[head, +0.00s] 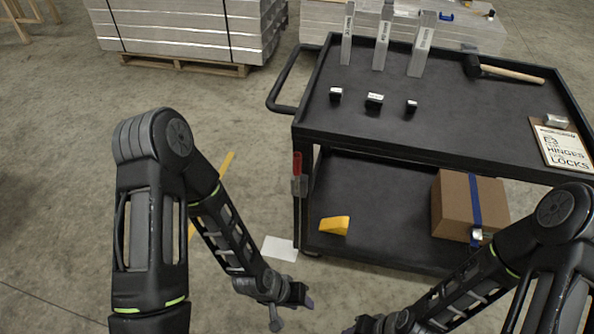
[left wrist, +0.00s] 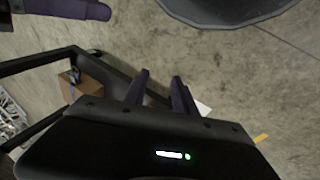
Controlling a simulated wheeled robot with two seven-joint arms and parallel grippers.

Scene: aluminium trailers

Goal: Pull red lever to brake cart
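The red lever (head: 297,165) stands upright on a grey bracket at the near left corner post of the black cart (head: 440,125). My left gripper (head: 291,312) is low in front of the cart, below and apart from the lever. Its two fingers are spread with nothing between them, as the left wrist view (left wrist: 160,92) shows. My right gripper (head: 372,326) is at the bottom edge of the head view, partly cut off, so its opening is unclear. The lever cannot be made out in the left wrist view.
The cart's top holds metal profiles (head: 384,38), small black parts, a hammer (head: 505,69) and a clipboard (head: 562,145). Its lower shelf holds a cardboard box (head: 452,205) and a yellow wedge (head: 335,225). A black handle (head: 283,85) juts out left. The floor to the left is mostly clear.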

